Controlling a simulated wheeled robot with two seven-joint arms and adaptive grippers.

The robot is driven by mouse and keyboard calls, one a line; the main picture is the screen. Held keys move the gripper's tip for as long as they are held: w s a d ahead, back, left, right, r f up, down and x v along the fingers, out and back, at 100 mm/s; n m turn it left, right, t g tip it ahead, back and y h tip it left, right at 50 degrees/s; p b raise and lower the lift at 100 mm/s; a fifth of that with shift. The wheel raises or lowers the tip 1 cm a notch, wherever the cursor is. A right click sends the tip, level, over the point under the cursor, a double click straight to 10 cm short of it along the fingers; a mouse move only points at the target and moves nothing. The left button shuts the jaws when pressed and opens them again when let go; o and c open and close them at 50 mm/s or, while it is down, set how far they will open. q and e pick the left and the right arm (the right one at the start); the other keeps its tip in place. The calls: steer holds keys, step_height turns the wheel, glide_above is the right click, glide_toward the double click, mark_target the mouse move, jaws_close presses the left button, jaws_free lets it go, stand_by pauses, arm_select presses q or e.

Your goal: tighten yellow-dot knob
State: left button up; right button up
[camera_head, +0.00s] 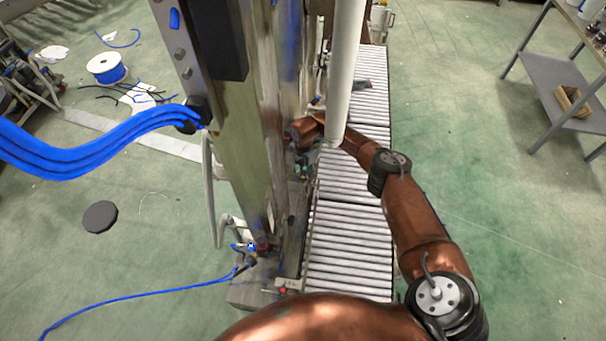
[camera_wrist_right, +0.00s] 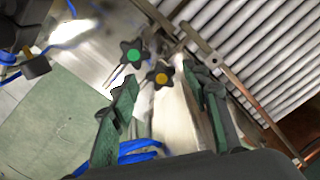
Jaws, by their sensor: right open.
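The yellow-dot knob (camera_wrist_right: 158,78) is a dark star-shaped knob with an orange-yellow centre. In the right wrist view it appears between the tips of my right gripper (camera_wrist_right: 160,82), whose green-padded fingers are apart. I see no contact, and the exact distance is unclear. A similar knob with a green dot (camera_wrist_right: 133,54) lies just above and left of it. In the head view my right arm reaches over the conveyor to the machine frame, where the yellow-dot knob cannot be made out. My left gripper is not in view.
A roller conveyor (camera_head: 348,235) runs along the right of the tall metal machine frame (camera_head: 255,150). A white vertical tube (camera_head: 344,75) stands close to my right forearm. Blue cables (camera_head: 90,150) hang at the left.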

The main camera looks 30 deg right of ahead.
mark_target(304, 176)
step_height(304, 176, up, 11)
stand_by(0.3)
steer(key=shift+r, duration=0.1)
